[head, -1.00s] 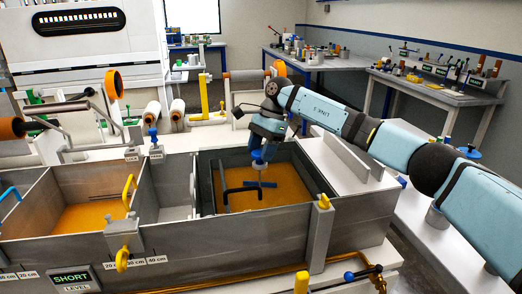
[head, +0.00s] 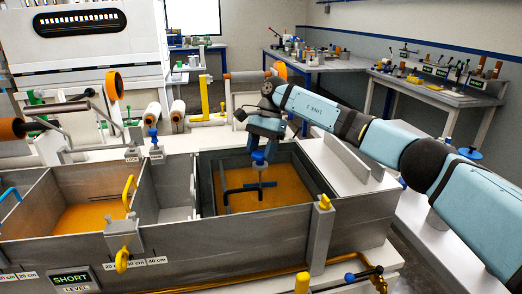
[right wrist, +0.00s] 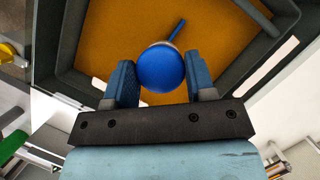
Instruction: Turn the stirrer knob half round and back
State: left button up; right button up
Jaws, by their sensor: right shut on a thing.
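The stirrer knob (right wrist: 162,68) is a round blue knob, seen from above in the right wrist view. In the head view the knob (head: 259,156) stands over the square bath (head: 317,178) of orange resin. My right gripper (right wrist: 162,78) has its two blue fingers on either side of the knob and is shut on it. In the head view my right gripper (head: 260,147) reaches down to the knob from above. A blue stirrer bar (head: 266,184) shows below the knob, close to the resin. My left gripper is not in view.
A second bath (head: 85,217) with orange liquid and a yellow handle (head: 128,192) is at left. Workbenches (head: 440,92) are at the back right.

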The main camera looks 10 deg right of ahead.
jog(key=o, duration=0.9)
jog(key=v, duration=1.4)
jog(key=shift+p, duration=0.4)
